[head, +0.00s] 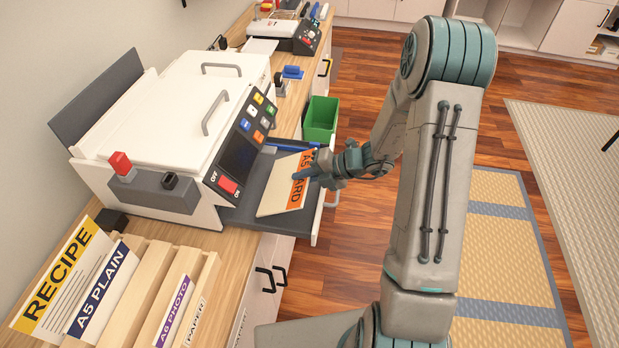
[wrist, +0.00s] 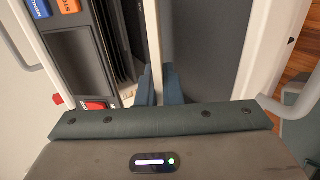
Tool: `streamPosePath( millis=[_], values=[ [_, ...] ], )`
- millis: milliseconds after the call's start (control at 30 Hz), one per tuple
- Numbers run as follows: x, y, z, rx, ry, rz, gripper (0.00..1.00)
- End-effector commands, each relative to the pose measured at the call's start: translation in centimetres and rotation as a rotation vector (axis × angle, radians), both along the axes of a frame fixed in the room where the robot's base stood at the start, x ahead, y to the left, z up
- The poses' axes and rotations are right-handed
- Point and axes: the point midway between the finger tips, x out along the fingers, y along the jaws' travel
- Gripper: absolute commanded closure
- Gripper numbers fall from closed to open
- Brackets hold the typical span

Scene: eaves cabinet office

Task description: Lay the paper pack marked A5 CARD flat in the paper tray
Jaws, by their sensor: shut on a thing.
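The A5 CARD pack (head: 282,192) is cream with an orange label band. My gripper (head: 305,173) is shut on it near its upper right side, and a finger covers part of the label. In the wrist view the pack (wrist: 153,40) shows as a thin pale edge between the blue fingers (wrist: 160,88), so it stands on edge or steeply tilted, not flat. It is over the dark grey paper tray (head: 255,218), which juts from the front of the white printer (head: 170,110). The tray floor (wrist: 205,50) also shows in the wrist view. I cannot tell whether the pack touches the tray.
A wooden rack (head: 140,290) at the lower left holds RECIPE, A5 PLAIN and A6 PHOTO packs. The printer's button panel (head: 245,140) rises beside the tray. A green bin (head: 320,118) stands just beyond it.

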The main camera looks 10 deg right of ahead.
Motion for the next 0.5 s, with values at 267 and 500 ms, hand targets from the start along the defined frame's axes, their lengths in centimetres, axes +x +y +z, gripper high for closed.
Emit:
streamPosePath(
  millis=[267,500],
  values=[
    [0.8,2.3,-1.8,-0.001,-0.002,0.002,1.00],
    [1.5,4.3,-2.6,0.000,-0.001,0.002,1.00]
  ],
)
